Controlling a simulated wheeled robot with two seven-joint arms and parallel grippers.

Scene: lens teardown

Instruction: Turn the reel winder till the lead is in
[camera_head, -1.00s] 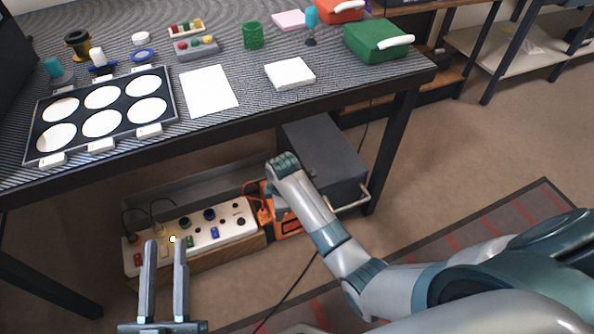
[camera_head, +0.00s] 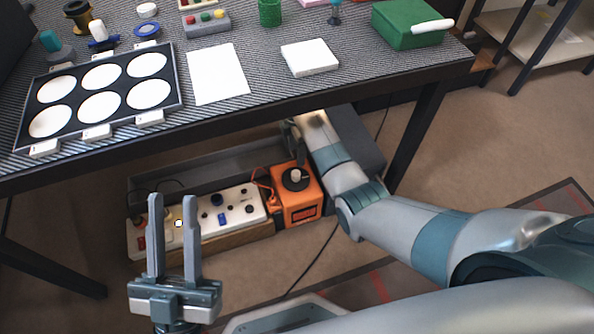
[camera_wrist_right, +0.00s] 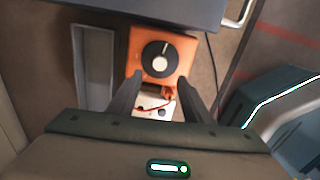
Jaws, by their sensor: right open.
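The reel winder is an orange box (camera_head: 300,207) with a black round disc and a pale knob (camera_head: 296,176) on top, low beneath the table. It also shows in the right wrist view (camera_wrist_right: 182,75), its knob (camera_wrist_right: 160,64) lying ahead of the fingers. My right gripper (camera_wrist_right: 160,80) is open and empty, with its fingers pointing at the winder. In the head view it is mostly hidden behind its own arm. A thin black lead (camera_head: 313,262) runs over the floor from near the winder. My left gripper (camera_head: 172,198) is open and empty, in front of the power strip.
A white power strip (camera_head: 243,207) with coloured plugs stands left of the winder, with an orange cord between them. A grey trough (camera_head: 222,164) lies behind it. A dark grey box (camera_wrist_right: 140,10) stands beside the winder. The table edge (camera_head: 240,124) overhangs them.

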